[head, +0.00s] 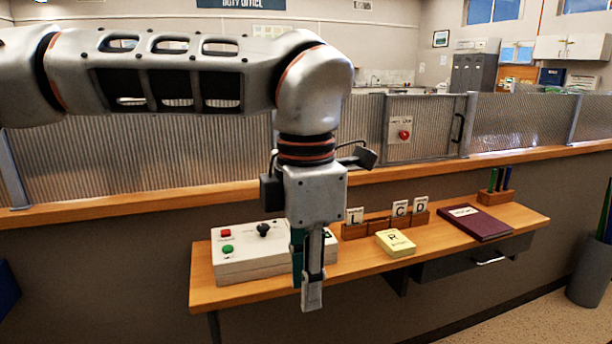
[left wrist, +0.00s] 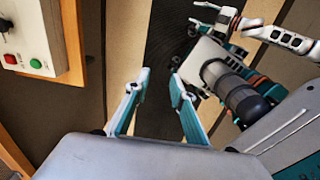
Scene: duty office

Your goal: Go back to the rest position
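My left gripper (head: 311,296) hangs pointing down in front of the shelf in the head view, its arm reaching in from the left. In the left wrist view (left wrist: 160,75) its two fingers stand apart with nothing between them. The fingers overlap the right end of the control box (head: 250,262) in the head view. They appear to be in front of the shelf edge, touching nothing. My right gripper does not show in the head view.
A drawer (head: 470,262) hangs below. A grey bin (head: 590,272) stands at right.

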